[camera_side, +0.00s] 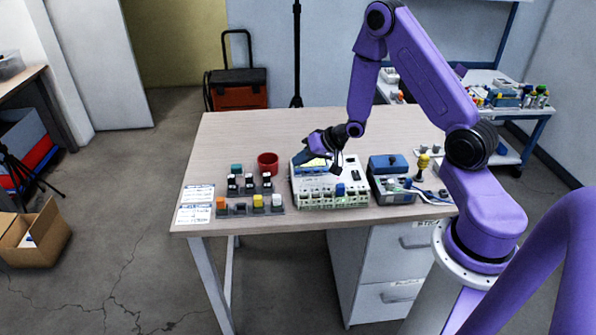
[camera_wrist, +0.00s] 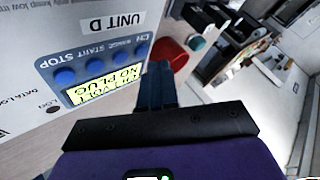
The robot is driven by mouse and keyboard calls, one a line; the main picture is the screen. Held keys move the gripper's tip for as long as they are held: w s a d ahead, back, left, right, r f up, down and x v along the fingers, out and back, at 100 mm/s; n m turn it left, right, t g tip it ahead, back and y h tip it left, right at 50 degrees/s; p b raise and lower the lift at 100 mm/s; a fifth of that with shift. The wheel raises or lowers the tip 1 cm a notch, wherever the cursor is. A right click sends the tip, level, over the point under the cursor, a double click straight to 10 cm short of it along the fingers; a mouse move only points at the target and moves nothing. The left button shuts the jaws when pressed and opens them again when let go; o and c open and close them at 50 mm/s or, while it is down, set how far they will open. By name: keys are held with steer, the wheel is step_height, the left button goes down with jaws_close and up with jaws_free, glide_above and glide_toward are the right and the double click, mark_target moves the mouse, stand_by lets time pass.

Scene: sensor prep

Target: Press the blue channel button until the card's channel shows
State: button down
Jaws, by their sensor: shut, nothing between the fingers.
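The data logger (camera_side: 330,200) is a pale box on the table, marked UNIT D in the wrist view (camera_wrist: 45,25). Its panel has a row of several blue buttons; the one at the end, by the CH marking, is the blue channel button (camera_wrist: 140,50). The lit yellow display (camera_wrist: 105,87) reads VOLT and NO PLUG; its channel characters are hard to read. Two white cards (camera_side: 194,213) lie at the table's left front, their print too small to read. My gripper (camera_side: 336,170) is shut and empty over the logger. Its fingertips (camera_wrist: 158,70) appear just beside the channel button; contact cannot be told.
A red cup (camera_side: 268,161) stands left of the logger. Rows of small coloured plugs (camera_side: 258,201) sit in front of it. A blue-topped box (camera_side: 388,164) with cables stands close on the right. The table's back left (camera_side: 235,130) is clear.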

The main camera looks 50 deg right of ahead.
steer(key=shift+f, duration=0.15)
steer(key=shift+f, duration=0.3)
steer(key=shift+f, duration=0.35)
stand_by(0.8)
steer(key=shift+r, duration=0.8)
steer(key=shift+r, duration=2.5)
